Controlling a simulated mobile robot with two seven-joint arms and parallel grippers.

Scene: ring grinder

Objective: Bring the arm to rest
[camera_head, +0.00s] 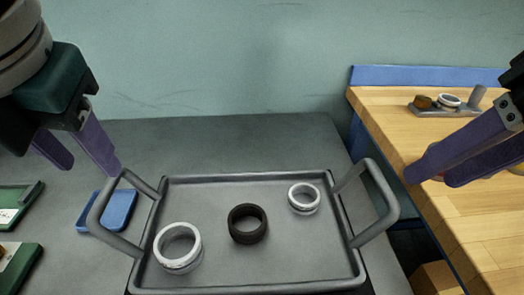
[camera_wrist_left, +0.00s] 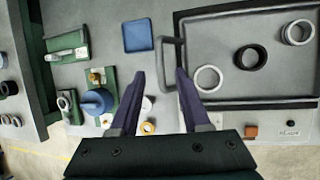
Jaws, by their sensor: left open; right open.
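My left gripper (camera_head: 92,168) is open and empty at the left, above the grey table and near the tray's left handle. In the left wrist view its two fingers (camera_wrist_left: 160,74) are apart with nothing between them. My right gripper (camera_head: 432,177) is open at the right, over the wooden bench; rounded objects partly hidden behind its fingers cannot be made out. Three rings lie apart in the grey tray (camera_head: 250,289): a white ring (camera_head: 178,262) at front left, a black ring (camera_head: 248,236) in the middle, and a smaller-looking white ring (camera_head: 304,208) at back right.
The tray's handles (camera_head: 98,205) stand up on both sides. A blue dish (camera_head: 118,212) and green fixtures (camera_head: 20,265) lie left of the tray. The wooden bench (camera_head: 470,235) at right carries a small grey stand (camera_head: 445,109) with a ring. The table behind the tray is clear.

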